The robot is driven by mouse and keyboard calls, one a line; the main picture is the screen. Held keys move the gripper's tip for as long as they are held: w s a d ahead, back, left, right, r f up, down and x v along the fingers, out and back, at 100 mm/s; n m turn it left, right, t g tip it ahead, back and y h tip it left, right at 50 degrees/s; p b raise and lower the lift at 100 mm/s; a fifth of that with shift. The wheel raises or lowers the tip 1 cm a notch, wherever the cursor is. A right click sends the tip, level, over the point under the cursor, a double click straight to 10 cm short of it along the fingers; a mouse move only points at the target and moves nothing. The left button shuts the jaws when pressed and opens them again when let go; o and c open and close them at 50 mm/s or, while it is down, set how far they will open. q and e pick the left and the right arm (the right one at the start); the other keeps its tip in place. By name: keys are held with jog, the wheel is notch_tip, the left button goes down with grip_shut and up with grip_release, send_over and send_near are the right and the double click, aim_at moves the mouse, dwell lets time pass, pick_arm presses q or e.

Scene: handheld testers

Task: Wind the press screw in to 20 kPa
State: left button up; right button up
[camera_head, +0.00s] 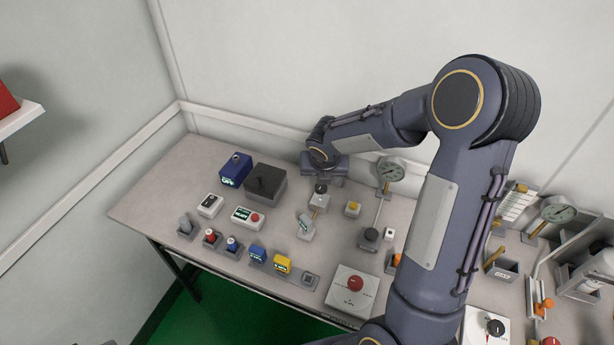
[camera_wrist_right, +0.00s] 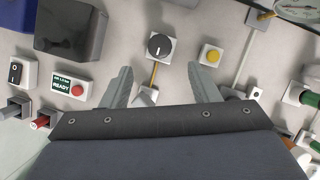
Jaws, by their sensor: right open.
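My right gripper (camera_head: 323,180) hangs over the back middle of the bench. In the wrist view its two fingers (camera_wrist_right: 160,70) are spread apart with nothing between them. A black round knob (camera_wrist_right: 159,46) on a pale block lies just beyond the fingertips, apart from them; it also shows in the head view (camera_head: 321,188). A brass rod (camera_wrist_right: 154,75) runs from this block toward the gripper. A round dial gauge (camera_head: 390,170) stands to its right, its reading too small to tell. I cannot tell which part is the press screw. My left gripper is out of view.
A blue case (camera_head: 235,168) and dark grey box (camera_head: 266,184) stand to the left. A yellow button block (camera_head: 353,208) sits close right of the knob. A red-button box (camera_head: 352,291) is at the front edge. A second gauge (camera_head: 558,210) stands far right.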

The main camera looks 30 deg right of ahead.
aim_at(321, 187)
jog(key=x, duration=0.8)
jog(key=shift+b, duration=0.3)
jog(key=c, duration=1)
